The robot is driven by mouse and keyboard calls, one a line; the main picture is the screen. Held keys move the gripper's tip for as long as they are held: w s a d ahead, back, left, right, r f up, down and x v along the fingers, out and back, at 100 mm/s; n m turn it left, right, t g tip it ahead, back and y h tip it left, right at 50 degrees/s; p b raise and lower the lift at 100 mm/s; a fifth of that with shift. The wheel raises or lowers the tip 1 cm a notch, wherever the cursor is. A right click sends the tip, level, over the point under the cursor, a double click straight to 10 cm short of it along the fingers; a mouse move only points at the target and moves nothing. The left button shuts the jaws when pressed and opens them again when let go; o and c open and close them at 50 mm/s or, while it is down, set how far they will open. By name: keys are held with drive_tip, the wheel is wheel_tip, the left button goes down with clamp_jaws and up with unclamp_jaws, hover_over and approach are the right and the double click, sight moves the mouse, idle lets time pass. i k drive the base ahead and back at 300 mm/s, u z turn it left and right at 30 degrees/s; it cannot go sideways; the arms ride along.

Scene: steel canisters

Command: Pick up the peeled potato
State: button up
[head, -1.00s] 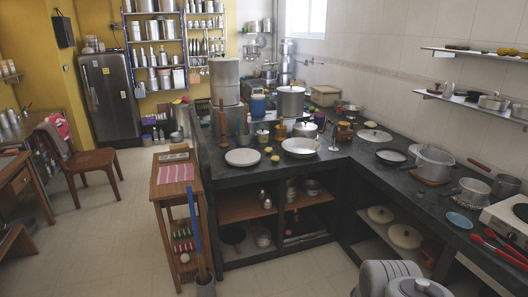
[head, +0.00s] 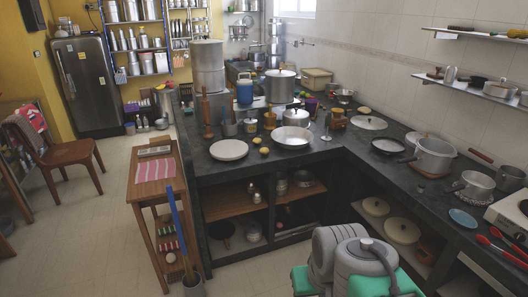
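Two small yellowish round things lie on the dark counter (head: 205,168), between the white plate and the wide metal pan. One is the rear yellow thing (head: 257,140) and the other is the front yellow thing (head: 264,150). They look like potatoes, but they are too small to tell which is peeled. My grey arm with teal parts shows at the bottom right of centre, in front of the counter and well short of the yellow things. My gripper is not in view.
A white plate (head: 229,150) and a wide metal pan (head: 291,137) flank the yellow things. Floor is clear before the counter.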

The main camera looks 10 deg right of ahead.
sight(264, 151)
drive_tip(key=z, duration=0.5)
drive_tip(key=i, duration=2.5)
drive_tip(key=u, duration=4.1)
drive_tip(key=k, duration=0.5)
drive_tip(key=z, duration=0.4)
